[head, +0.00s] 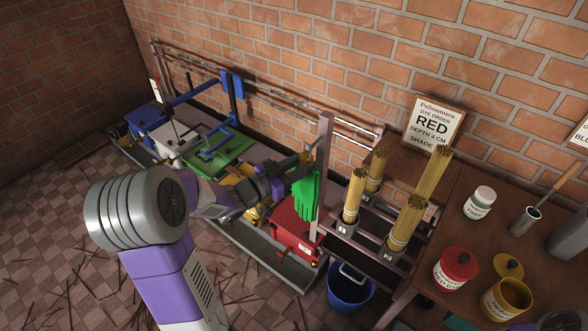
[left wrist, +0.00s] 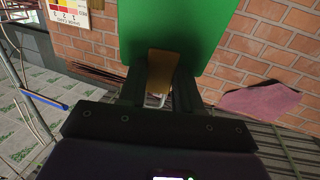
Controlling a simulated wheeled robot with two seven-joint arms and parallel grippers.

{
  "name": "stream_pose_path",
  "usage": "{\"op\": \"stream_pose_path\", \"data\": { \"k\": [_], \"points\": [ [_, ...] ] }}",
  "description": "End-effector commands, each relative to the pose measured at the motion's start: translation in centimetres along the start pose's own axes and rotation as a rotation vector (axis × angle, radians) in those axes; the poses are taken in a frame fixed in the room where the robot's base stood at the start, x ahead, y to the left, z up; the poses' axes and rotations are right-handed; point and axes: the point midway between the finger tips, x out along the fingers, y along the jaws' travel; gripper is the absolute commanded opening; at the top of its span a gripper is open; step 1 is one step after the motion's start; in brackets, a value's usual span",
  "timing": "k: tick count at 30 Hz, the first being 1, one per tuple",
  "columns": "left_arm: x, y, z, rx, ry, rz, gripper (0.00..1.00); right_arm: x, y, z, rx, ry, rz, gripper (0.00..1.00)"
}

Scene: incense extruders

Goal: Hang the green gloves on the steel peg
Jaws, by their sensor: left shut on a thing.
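The green gloves (head: 306,197) hang from the jaws of my left gripper (head: 296,162), beside an upright post (head: 323,150) at the wall-side bench. In the left wrist view, my left gripper (left wrist: 160,82) is shut on a brown tab at the edge of the green gloves (left wrist: 178,28). A small pale metal hook-like piece (left wrist: 155,100) shows just behind the tab; I cannot tell whether it is the steel peg. In the head view the peg is not clear, and I cannot tell whether the gloves touch the post. My right gripper is not in view.
A red box (head: 295,230) stands below the gloves. A rack with bundles of sticks (head: 353,195) stands close to the right. A blue bucket (head: 348,290) is on the floor. The right-hand table holds a red jar (head: 455,270) and a yellow jar (head: 507,298).

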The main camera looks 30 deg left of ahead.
Motion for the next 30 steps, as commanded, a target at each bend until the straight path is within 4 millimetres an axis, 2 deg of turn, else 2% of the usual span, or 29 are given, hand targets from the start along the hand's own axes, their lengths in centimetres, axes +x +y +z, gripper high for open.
{"op": "stream_pose_path", "data": {
  "k": [14, 18, 30],
  "points": [
    [2.9, -0.7, 0.1, 0.001, -0.001, 0.003, 0.01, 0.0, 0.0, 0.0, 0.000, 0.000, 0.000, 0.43],
    [3.5, -0.9, 0.6, 0.001, 0.001, 0.000, 0.01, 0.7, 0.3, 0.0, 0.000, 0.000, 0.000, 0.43],
    [4.1, -1.1, 1.0, 0.000, 0.001, 0.000, 0.01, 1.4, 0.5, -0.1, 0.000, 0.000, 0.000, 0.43]
  ]
}}
